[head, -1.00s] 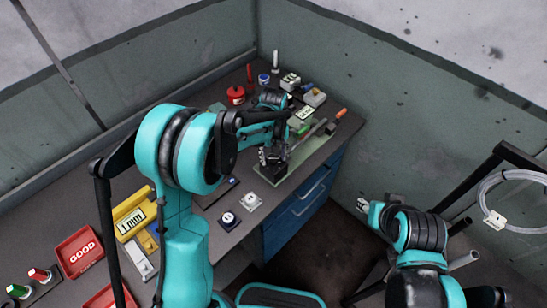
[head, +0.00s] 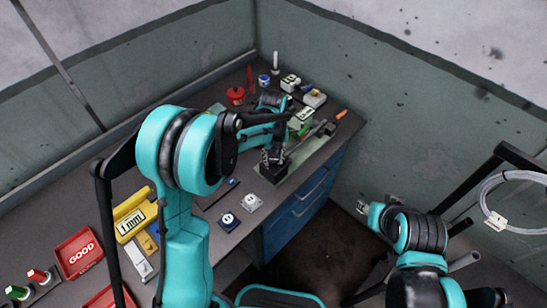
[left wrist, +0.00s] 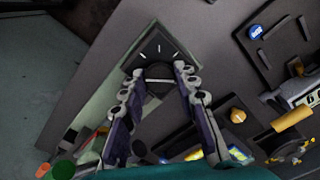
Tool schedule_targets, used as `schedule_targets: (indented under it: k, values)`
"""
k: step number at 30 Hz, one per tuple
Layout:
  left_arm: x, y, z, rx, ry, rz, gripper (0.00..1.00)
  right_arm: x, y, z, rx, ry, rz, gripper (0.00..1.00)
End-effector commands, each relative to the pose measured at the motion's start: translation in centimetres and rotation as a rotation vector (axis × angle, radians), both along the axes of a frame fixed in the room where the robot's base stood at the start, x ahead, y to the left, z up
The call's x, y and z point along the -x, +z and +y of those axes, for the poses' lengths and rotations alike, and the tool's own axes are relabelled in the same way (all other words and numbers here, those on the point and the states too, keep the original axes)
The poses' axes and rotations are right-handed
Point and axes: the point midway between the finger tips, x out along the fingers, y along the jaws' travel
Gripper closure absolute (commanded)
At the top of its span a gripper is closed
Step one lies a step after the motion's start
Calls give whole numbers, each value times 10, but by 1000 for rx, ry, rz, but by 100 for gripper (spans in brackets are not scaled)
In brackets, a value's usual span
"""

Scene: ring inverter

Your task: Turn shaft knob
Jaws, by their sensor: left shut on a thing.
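The shaft knob (left wrist: 158,72) is a dark round knob with a pale line across it. In the left wrist view it sits on a dark square plate (left wrist: 150,48) with white tick marks, on a pale green base. My left gripper (left wrist: 158,76) has its fingertips on both sides of the knob and is shut on it. In the head view, my left gripper (head: 273,157) reaches down to the near end of the green fixture (head: 290,178); the knob is hidden there by the fingers.
Two small blocks with round tops, one white (head: 252,202) and one dark blue (head: 229,221), lie on the bench in front of the fixture. The fixture is near the bench's right edge.

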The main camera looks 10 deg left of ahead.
Motion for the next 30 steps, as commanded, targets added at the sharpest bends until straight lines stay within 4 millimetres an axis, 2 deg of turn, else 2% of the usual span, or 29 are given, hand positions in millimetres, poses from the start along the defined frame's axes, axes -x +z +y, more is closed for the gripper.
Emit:
schedule_targets:
  k: [18, 30]
  values:
    - [0, -1, 0, 0, -482, 0, 99, 0, -12, 0, 0, 0, 0, 60]
    - [0, 0, 0, 0, -675, 0, 99, 0, -14, 0, 0, 0, 0, 60]
